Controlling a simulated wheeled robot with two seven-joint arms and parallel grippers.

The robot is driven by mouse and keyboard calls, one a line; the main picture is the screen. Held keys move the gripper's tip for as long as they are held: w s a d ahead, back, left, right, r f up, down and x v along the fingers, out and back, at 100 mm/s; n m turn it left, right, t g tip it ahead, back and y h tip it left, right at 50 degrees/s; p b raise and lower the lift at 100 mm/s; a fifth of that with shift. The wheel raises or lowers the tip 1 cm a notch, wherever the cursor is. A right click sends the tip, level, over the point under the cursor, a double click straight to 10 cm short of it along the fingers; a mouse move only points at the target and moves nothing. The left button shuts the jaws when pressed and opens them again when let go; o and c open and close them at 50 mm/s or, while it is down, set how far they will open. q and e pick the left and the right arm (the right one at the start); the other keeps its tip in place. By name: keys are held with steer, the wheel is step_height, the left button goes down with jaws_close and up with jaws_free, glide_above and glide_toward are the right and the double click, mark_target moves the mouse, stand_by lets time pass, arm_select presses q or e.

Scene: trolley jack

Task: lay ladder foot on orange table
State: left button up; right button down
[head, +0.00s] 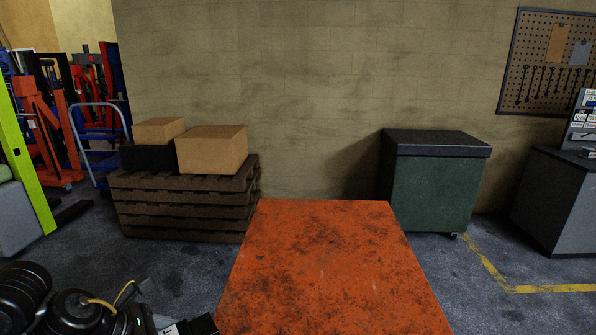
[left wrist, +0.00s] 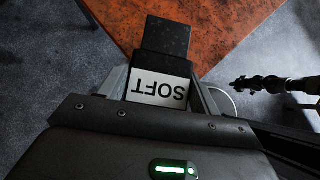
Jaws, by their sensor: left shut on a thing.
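The orange table (head: 325,265), with a worn, dark-blotched top, stands in the lower middle of the head view; part of it shows at the top of the left wrist view (left wrist: 225,25). My left gripper (left wrist: 162,92) is shut on the ladder foot (left wrist: 166,36), a black block with a white label reading SOFT upside down in the left wrist view. In the head view the foot (head: 203,325) shows at the bottom, beside the table's left edge. I cannot tell its height above the table. My right gripper is not seen in the head view.
A pallet stack (head: 185,205) with cardboard boxes (head: 212,150) stands behind on the left. A green cabinet (head: 435,185) stands behind the table's right side. The visible tabletop is clear. A dark, unclear object (left wrist: 265,84) shows at the right of the left wrist view.

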arm_select(q)
steer(key=shift+s+d+f, duration=0.4)
steer(key=shift+d+f, duration=0.05)
steer(key=shift+d, duration=0.1)
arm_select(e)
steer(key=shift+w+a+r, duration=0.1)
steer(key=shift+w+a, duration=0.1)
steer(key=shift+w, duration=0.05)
arm_select(q)
steer(key=shift+d, duration=0.1)
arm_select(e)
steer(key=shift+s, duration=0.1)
